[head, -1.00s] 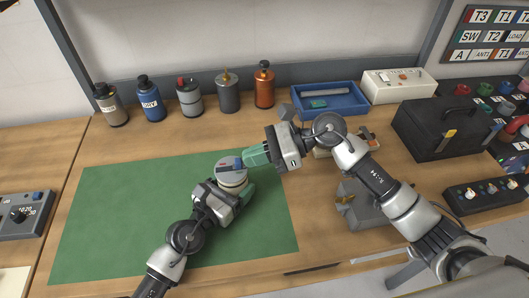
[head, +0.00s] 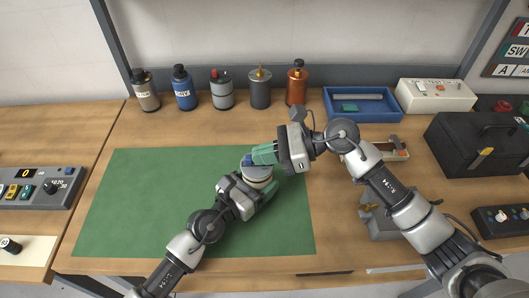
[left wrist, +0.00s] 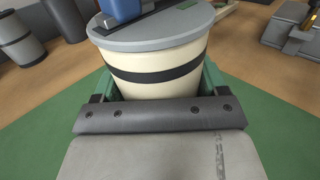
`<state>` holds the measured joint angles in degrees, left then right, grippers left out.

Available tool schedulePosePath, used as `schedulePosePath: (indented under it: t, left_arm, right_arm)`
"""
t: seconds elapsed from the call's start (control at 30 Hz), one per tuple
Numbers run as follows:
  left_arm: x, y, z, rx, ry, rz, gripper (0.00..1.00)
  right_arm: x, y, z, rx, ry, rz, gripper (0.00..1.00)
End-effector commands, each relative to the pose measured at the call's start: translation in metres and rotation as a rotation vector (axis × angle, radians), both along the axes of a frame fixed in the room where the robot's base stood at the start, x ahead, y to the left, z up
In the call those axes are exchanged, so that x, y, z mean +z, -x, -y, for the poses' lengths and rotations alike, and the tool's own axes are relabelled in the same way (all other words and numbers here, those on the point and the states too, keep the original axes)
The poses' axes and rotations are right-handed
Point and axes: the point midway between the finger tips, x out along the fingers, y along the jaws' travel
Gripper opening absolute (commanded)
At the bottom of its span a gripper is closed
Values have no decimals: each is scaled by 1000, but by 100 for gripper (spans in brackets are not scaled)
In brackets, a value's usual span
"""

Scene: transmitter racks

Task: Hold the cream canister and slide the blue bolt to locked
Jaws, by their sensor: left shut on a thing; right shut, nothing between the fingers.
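The cream canister (head: 258,183) stands upright on the green mat, with a grey lid. My left gripper (head: 262,188) is shut around its body. In the left wrist view the cream wall with a dark band (left wrist: 160,75) sits between the green fingers. The blue bolt (head: 247,160) is on the lid, towards its left side; its blue block also shows at the top of the left wrist view (left wrist: 122,9). My right gripper (head: 262,154) is shut and empty, its green fingertips over the lid, just right of the bolt and apparently against it. The fingers hide part of the lid.
The green mat (head: 150,210) is clear on its left. Several canisters, such as the blue one (head: 184,92), line the back. A blue tray (head: 392,115), a white box (head: 436,95) and a black toolbox (head: 475,145) stand right. A control panel (head: 40,188) is at left.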

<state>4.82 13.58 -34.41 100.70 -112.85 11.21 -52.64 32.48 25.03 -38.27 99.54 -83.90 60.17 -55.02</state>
Motion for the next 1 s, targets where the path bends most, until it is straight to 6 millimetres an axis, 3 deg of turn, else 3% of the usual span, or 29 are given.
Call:
schedulePosePath:
  t: [0.17, 0.6, 0.8, 1.0]
  left_arm:
    - [0, 1, 2, -6, -1, 1, 39]
    - [0, 0, 1, -2, 0, 0, 39]
    - [0, 0, 1, -1, 0, 0, 39]
    - [0, 0, 0, -1, 0, 0, 39]
  right_arm:
    - [-1, 0, 20, -1, 2, -1, 0]
    - [22, -1, 112, -4, 3, 1, 0]
    - [28, -1, 132, -2, 2, 0, 0]
    - [30, -1, 135, -1, 1, 0, 0]
